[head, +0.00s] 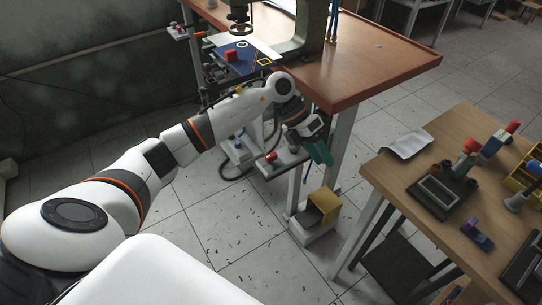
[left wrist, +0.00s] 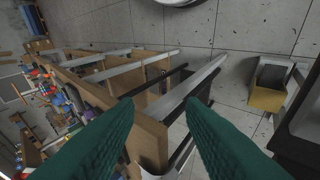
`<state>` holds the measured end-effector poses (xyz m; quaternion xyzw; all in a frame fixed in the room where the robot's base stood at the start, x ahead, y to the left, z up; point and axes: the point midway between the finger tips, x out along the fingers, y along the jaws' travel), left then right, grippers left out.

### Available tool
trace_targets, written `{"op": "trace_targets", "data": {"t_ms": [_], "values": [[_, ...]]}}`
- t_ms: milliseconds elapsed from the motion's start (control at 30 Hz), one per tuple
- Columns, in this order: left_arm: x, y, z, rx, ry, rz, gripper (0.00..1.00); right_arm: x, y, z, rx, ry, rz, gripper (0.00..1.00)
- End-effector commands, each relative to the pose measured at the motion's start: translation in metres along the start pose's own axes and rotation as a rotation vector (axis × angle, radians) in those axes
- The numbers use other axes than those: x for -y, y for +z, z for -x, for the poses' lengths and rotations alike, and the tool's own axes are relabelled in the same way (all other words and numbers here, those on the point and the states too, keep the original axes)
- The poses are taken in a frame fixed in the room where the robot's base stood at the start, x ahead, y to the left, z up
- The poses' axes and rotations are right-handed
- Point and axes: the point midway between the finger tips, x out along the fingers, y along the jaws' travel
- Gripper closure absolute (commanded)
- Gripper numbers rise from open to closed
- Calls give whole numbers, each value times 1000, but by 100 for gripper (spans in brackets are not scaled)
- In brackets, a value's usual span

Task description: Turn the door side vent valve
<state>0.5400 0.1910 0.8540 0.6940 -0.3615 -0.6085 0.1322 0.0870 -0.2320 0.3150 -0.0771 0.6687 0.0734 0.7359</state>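My left arm reaches across the front of the press bench, and its green-fingered gripper (head: 320,153) hangs by the bench's near leg, below the tabletop. In the left wrist view the two green fingers (left wrist: 160,108) are spread apart with nothing between them. A small red knob (head: 271,157) sits on a grey bracket under the bench, left of the gripper and apart from it. Red parts (head: 181,33) also show at the bench's left side. I cannot tell for sure which is the door side vent valve. My right gripper is not in view.
The press bench (head: 385,65) has a brown top. A yellow-and-grey pedal box (head: 323,205) is on the floor below the gripper; it also shows in the left wrist view (left wrist: 268,98). A wooden worktable (head: 400,170) with fixtures stands at right. Tiled floor lies clear between.

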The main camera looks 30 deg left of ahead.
Motion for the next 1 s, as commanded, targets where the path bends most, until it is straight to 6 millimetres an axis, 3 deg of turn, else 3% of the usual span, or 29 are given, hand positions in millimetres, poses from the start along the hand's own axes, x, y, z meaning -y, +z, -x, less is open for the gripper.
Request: {"op": "trace_targets", "data": {"t_ms": [100, 200, 300, 367, 467, 1000], "values": [[31, 14, 58, 136, -326, -72, 64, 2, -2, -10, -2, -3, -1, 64], [46, 23, 98, 207, -520, -69, 64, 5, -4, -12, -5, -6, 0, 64], [53, 29, 124, 244, -630, -52, 64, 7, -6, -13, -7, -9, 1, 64], [56, 32, 130, 257, -663, -45, 64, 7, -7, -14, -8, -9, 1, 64], [62, 35, 128, 265, -679, -40, 64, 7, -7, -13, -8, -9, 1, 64], [120, 56, 55, 263, -672, -40, 64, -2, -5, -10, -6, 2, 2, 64]]}}
